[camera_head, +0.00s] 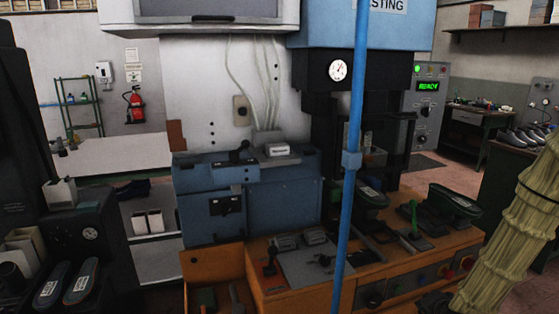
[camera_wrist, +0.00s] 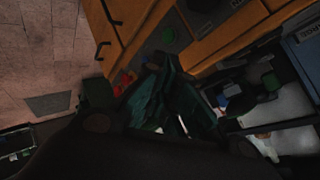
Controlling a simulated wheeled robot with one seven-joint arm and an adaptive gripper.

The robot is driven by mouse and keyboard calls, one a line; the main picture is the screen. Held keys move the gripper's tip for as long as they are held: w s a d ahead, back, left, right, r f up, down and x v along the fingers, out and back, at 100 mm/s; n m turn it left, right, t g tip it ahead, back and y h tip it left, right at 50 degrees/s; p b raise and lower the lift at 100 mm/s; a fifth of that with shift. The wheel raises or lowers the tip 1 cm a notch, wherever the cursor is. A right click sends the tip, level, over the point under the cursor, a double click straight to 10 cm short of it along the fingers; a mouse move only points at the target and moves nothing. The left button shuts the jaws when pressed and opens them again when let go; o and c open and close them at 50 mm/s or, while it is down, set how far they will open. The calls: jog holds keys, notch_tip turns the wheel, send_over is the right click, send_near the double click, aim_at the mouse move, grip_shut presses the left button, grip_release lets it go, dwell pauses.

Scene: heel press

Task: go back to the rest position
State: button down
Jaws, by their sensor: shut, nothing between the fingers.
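My gripper (camera_wrist: 155,72) shows in the wrist view as dark fingers near the middle, closed with nothing seen between them. The picture is dark there, so the fingertips are hard to make out. In the camera_head view my arm, in a pale yellow ribbed sleeve, comes in at the lower right and slopes down toward the front of the orange workbench (camera_head: 400,283). The gripper's end is largely cut off by the bottom edge there. The orange bench front also shows in the wrist view (camera_wrist: 142,22), close beyond the fingers.
A blue pole (camera_head: 351,110) stands upright in front of the press. Green shoe forms (camera_head: 455,203) and a green lever (camera_head: 413,216) sit on the bench. An open drawer (camera_head: 213,264) juts out at its left.

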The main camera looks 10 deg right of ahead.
jog(key=s+a+f+n+g+y, duration=0.3)
jog(key=s+a+f+n+g, duration=0.55)
jog(key=s+a+f, duration=1.35)
jog(key=s+a+f+n, duration=0.1)
jog(key=s+a+n, duration=0.1)
jog(key=s, duration=0.4)
jog(key=s+a+f+n+g, duration=0.1)
jog(key=s+a+f+n, duration=0.1)
jog(key=s, duration=0.4)
jog(key=shift+a, duration=0.1)
